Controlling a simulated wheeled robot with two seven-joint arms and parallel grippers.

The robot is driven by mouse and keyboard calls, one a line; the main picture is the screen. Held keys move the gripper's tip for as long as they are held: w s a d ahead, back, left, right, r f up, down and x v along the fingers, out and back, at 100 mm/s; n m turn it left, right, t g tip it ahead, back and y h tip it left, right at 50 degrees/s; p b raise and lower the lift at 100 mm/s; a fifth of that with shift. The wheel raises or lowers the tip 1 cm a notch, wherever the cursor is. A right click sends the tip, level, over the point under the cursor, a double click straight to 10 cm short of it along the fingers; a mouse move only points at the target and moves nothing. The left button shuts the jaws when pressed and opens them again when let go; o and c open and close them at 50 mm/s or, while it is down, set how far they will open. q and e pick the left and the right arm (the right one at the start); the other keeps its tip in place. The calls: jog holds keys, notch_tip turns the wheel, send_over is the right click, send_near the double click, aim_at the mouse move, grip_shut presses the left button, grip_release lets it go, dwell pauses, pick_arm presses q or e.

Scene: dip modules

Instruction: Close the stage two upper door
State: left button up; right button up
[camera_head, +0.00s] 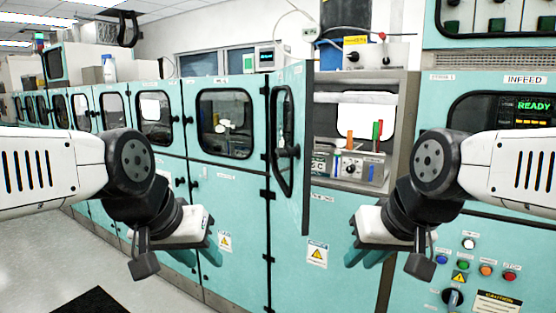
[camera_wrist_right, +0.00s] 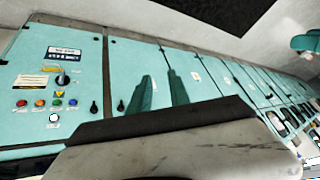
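My left gripper (camera_head: 197,254) is open and empty, low and left of the door. My right gripper (camera_head: 368,254) is open and empty, low and right of the door; its fingers also show in the right wrist view (camera_wrist_right: 162,88). Neither gripper touches the door.
A row of teal cabinets (camera_head: 155,115) with windowed doors runs off to the left. To the right is the INFEED panel (camera_head: 520,115) with a READY screen and several buttons below it. Closed lower doors (camera_head: 325,225) lie under the opening. A dark mat (camera_head: 85,302) lies on the floor.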

jog(key=shift+w+a+r, duration=0.1)
jog(key=shift+w, duration=0.15)
jog(key=c, duration=0.4)
jog(key=w+a+h, duration=0.1)
jog(key=w+a, duration=0.1)
jog(key=w, duration=0.1)
jog(key=w+a+r+g+h, duration=0.1)
jog(key=w+a, duration=0.1)
jog(key=w, duration=0.2)
jog(key=w+a+r+g+h, duration=0.1)
jog(key=w+a, duration=0.2)
jog(key=w, duration=0.1)
jog(key=shift+n+h, duration=0.3)
jog(key=shift+n, duration=0.1)
grip_shut()
jog(key=w+a+t+h, duration=0.1)
jog(key=w+a+h, duration=0.1)
jog(key=w+a, duration=0.3)
jog(key=w+a+h, duration=0.1)
jog(key=w+a, duration=0.2)
jog(key=a, duration=0.5)
jog(key=w+d+f, duration=0.5)
jog(key=d+f, duration=0.3)
